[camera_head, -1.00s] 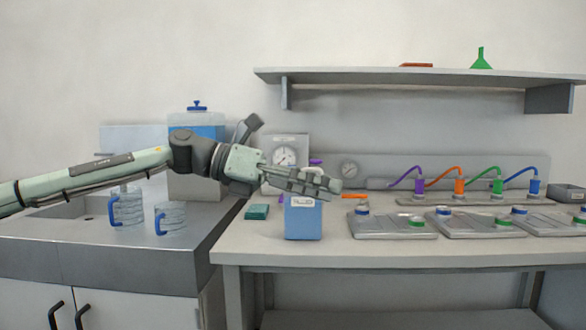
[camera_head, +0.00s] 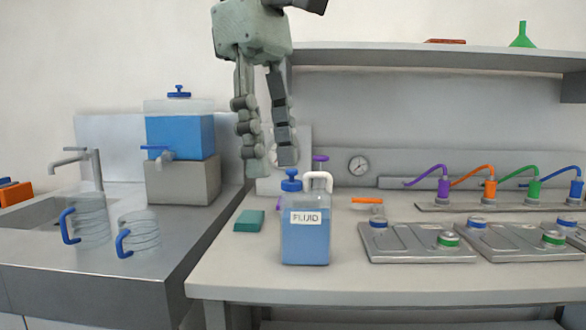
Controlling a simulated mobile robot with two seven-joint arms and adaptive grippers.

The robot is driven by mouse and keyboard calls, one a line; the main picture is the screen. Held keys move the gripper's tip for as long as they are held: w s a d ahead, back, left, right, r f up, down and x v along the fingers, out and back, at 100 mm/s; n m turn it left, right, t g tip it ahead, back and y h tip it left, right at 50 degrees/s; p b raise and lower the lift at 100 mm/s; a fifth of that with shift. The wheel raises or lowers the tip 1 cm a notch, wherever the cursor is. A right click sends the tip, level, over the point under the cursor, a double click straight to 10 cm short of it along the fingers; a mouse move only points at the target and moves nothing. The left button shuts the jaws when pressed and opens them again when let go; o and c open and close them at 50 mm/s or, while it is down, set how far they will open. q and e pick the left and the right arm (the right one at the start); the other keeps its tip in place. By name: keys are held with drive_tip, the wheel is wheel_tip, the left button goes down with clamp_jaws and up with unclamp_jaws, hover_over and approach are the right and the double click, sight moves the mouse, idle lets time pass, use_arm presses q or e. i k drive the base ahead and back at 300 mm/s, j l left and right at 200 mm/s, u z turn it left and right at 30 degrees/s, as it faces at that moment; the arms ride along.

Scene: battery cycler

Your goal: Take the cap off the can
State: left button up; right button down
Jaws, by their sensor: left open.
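The can (camera_head: 306,240) is a blue, see-through container with a white label reading FLUID and a white handle at its top. It stands upright near the front of the bench. Its blue cap (camera_head: 291,181) sits on the neck at the top left. My left gripper (camera_head: 271,168) points straight down, its two fingers apart and empty. In the picture its fingertips are just above and slightly left of the cap; I see no contact, but the depth between them is hard to judge. My right gripper is not in view.
A green block (camera_head: 249,221) lies left of the can. Metal trays (camera_head: 405,242) with blue and green caps lie to the right. Coloured connectors (camera_head: 490,189) stand behind them. Two ribbed jugs (camera_head: 92,220) stand by the sink. A shelf (camera_head: 430,56) hangs above.

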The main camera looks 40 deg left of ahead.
sight(291, 184)
drive_tip(key=i+j, duration=0.75)
